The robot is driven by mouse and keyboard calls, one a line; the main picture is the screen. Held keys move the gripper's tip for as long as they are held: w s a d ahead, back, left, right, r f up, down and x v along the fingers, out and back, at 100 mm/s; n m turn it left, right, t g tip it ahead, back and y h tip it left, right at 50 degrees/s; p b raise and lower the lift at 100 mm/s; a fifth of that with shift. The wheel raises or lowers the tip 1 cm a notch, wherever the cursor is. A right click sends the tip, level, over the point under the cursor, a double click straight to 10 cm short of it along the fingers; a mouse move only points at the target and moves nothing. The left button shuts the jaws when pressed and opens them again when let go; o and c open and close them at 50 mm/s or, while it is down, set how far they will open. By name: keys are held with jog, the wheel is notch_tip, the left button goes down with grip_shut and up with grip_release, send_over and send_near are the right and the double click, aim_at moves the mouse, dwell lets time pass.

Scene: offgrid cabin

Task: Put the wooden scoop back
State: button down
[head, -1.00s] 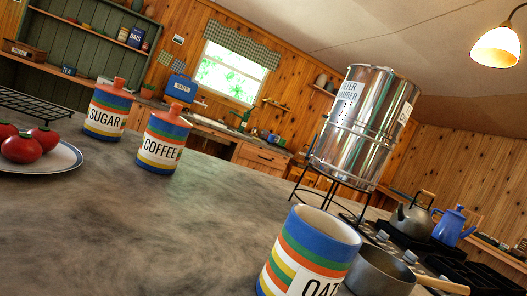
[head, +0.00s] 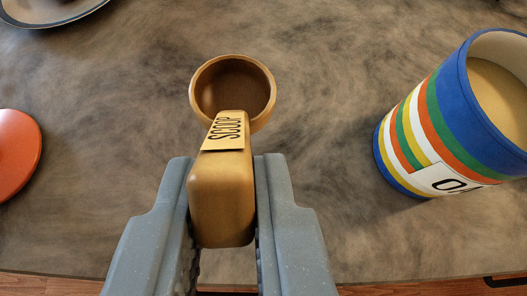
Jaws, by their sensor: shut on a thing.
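The wooden scoop (head: 221,190) has a round hollow bowl at its far end and a label reading "SCOOP" on its handle. My gripper (head: 222,205) is shut on the scoop's handle, with one grey finger on each side. The bowl points away from me over the counter; I cannot tell whether it touches the surface. The bowl looks empty. A striped oats canister (head: 440,125) stands open at the right, apart from the scoop. Pale contents show inside it, and its label is partly cut off by the angle.
The grey mottled counter (head: 330,140) is clear between the scoop and the canister. An orange-red round lid (head: 14,155) lies at the left edge. A plate rim (head: 60,18) shows at the top left. The counter's front edge runs along the bottom.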

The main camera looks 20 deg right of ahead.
jog(key=shift+s+d, duration=0.15)
jog(key=shift+d, duration=0.15)
jog(key=shift+b, duration=0.4)
jog(key=shift+f, duration=0.25)
jog(key=shift+s+f+b, duration=0.1)
jog(key=shift+f+b, duration=3.7)
jog(key=shift+f, duration=2.7)
jog(key=shift+a+f, duration=0.1)
jog(key=shift+f, duration=0.05)
jog(key=c, duration=1.3)
grip_release()
jog(key=shift+c, duration=0.2)
